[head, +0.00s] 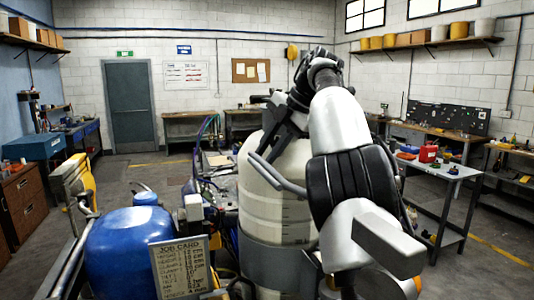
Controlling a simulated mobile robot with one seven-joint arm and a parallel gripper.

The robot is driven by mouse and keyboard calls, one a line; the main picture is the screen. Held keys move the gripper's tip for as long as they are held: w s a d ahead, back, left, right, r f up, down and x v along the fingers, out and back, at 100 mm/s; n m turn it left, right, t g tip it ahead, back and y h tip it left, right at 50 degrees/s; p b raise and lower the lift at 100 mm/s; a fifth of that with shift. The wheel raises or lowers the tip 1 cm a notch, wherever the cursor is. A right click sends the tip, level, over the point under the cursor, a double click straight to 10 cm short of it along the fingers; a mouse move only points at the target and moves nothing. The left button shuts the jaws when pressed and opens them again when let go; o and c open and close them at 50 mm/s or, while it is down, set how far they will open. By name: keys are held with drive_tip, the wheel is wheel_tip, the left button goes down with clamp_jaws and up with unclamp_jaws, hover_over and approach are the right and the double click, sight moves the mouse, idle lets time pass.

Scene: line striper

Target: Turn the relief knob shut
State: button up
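The line striper fills the lower middle of the head view, with a large white ribbed tank (270,195) and a rounded blue tank (125,245). I cannot make out the relief knob; it is either hidden or too small to tell. My arm rises from the lower right in front of the white tank. Its dark end, with my gripper (283,125), is over the upper part of the tank. The fingers blend with the dark wrist parts, so I cannot tell whether they are open or touching anything.
A job card (182,267) stands in front of the blue tank. A yellow machine part (78,185) is at the left. A grey side table (440,172) with a red can (428,153) is at the right. Open floor lies behind, towards the grey door (131,107).

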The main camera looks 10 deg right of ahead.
drive_tip(key=o, duration=1)
drive_tip(key=shift+a, duration=0.1)
